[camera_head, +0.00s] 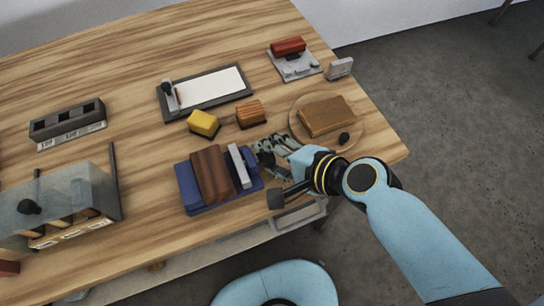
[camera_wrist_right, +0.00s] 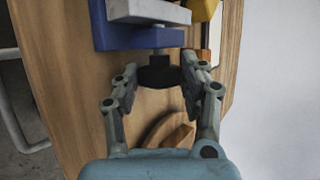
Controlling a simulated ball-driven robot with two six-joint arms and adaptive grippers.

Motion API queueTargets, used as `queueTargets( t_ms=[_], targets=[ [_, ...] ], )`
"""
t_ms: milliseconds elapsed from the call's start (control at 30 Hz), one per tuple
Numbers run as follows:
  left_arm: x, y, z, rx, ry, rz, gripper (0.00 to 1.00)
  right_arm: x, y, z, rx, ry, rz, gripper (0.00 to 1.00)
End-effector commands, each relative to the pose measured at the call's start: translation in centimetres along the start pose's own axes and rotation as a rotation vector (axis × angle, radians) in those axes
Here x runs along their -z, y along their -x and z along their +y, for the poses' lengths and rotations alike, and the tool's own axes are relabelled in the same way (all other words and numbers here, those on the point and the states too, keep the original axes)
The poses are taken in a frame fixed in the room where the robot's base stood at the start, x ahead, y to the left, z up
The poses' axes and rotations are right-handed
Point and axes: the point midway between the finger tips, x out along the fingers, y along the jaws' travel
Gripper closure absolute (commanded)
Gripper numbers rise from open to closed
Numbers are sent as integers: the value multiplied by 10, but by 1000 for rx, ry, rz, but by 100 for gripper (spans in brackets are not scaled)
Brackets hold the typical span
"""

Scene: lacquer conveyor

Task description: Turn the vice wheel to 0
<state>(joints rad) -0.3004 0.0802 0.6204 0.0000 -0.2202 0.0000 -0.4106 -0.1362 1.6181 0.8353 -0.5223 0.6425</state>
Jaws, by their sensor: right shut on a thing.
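The vice (camera_head: 185,188) is blue, with a brown block and a pale grey jaw plate (camera_head: 239,166) on it, near the front of the table. Its blue body (camera_wrist_right: 140,40) and grey jaw (camera_wrist_right: 150,12) also show at the top of the right wrist view. The dark vice wheel (camera_wrist_right: 158,74) sticks out from the blue body on a short shaft. My right gripper (camera_head: 268,156) is at the vice's right side, its fingers (camera_wrist_right: 160,68) shut around the wheel. In the head view the fingers hide the wheel. I cannot read any number on it. My left gripper is not in view.
Yellow (camera_head: 203,123) and orange (camera_head: 250,113) blocks lie behind the vice. A round board (camera_head: 357,137) with a brown block (camera_head: 327,116) is close to my right gripper. A clear case (camera_head: 100,190) stands left. A framed white panel (camera_head: 215,88) lies further back.

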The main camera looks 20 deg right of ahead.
Motion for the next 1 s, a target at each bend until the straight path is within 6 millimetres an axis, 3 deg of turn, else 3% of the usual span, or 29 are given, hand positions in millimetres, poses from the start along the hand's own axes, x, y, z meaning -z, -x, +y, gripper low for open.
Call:
queueTargets(
  t_ms=[367,400,567,1000],
  targets=[
    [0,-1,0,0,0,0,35,0,0,0,4,2,-1,90],
    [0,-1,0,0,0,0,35,0,0,0,4,2,-1,56],
    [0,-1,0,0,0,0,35,0,0,0,3,1,-1,35],
    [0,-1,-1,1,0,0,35,0,9,2,1,2,-1,34]
  ],
)
